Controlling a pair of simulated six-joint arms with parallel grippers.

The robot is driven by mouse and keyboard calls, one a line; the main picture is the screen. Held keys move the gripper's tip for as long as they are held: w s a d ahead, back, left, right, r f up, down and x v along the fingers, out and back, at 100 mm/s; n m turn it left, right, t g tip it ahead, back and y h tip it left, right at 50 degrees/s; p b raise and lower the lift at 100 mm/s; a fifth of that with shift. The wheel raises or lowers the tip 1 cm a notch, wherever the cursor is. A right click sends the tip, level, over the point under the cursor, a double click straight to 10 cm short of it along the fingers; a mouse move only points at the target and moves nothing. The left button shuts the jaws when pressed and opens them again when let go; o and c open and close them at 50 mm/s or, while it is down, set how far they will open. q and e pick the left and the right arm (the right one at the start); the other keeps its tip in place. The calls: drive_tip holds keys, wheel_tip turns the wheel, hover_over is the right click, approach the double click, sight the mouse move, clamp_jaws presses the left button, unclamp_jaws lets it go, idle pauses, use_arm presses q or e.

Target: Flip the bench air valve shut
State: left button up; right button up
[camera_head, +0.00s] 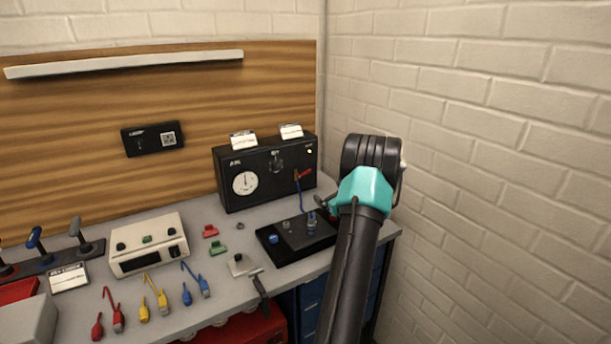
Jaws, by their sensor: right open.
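The air box (232,166) is a black panel at the back right of the bench, with a round white gauge (245,183) and a dark knob (277,162) on its face. A small red lever (304,174), apparently the air valve handle, sits at the box's lower right and points right and slightly up. A blue hose (301,195) runs down from it towards a black fixture (290,247). My right gripper (322,203) is open, just right of the hose and below the lever, apart from the lever; my own arm partly hides it. My left gripper is out of view.
The fixture carries a blue button (273,239) and small metal fittings. A white instrument (149,245), coloured leads (155,298), red and green clips (218,249) and a T-handled tool (260,287) lie to the left. A brick wall (500,180) bounds the right side.

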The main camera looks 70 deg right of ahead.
sight(304, 173)
drive_tip(key=x, duration=1.7)
drive_tip(key=shift+w+f, duration=0.1)
drive_tip(key=shift+w, duration=0.15)
drive_tip(key=shift+c, duration=0.2)
